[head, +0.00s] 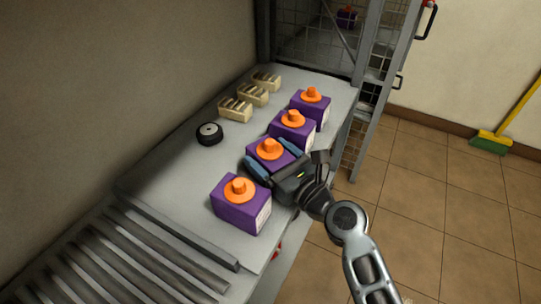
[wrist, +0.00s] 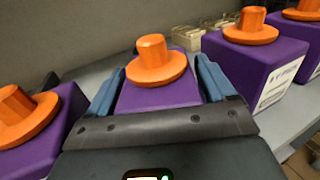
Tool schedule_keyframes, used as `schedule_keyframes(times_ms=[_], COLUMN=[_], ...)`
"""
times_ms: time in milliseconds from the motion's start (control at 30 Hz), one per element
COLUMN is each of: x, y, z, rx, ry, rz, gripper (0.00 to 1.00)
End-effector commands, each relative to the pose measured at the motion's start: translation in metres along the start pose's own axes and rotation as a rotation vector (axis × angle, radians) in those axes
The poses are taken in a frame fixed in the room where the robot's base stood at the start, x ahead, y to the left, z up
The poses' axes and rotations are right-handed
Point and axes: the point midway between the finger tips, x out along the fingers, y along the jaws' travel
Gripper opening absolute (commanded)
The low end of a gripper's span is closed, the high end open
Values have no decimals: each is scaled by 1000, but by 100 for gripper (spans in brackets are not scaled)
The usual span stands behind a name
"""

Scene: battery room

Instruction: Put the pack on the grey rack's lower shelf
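Several purple packs with orange round caps stand in a row on the grey bench. My gripper (head: 277,158) is at the second pack from the front (head: 258,158), with one blue finger on each side of it. In the wrist view, this pack (wrist: 160,97) sits between the fingers (wrist: 158,88), and narrow gaps seem to show beside it. The fingers are spread; contact is not clear. The pack appears to stand on the bench. A grey mesh-sided frame (head: 359,90) stands at the bench's far end; I cannot tell whether it is the grey rack. No lower shelf is clearly visible.
The nearest pack (head: 240,208) and two farther packs (head: 292,133), (head: 310,108) flank my gripper closely. Several beige slotted blocks (head: 252,95) and a black disc (head: 209,133) lie by the wall. Rollers (head: 130,255) adjoin the bench (head: 190,185).

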Motion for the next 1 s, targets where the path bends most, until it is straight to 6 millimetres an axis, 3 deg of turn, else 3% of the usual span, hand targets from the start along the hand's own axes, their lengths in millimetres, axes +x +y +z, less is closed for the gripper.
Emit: schedule_keyframes(times_ms=[267, 700, 1000], x=[-5, -89, -119], y=[0, 0, 0], z=[2, 2, 2], rx=[1, 1, 0], ry=[1, 2, 1], rz=[-1, -2, -1], gripper=[83, 83, 83])
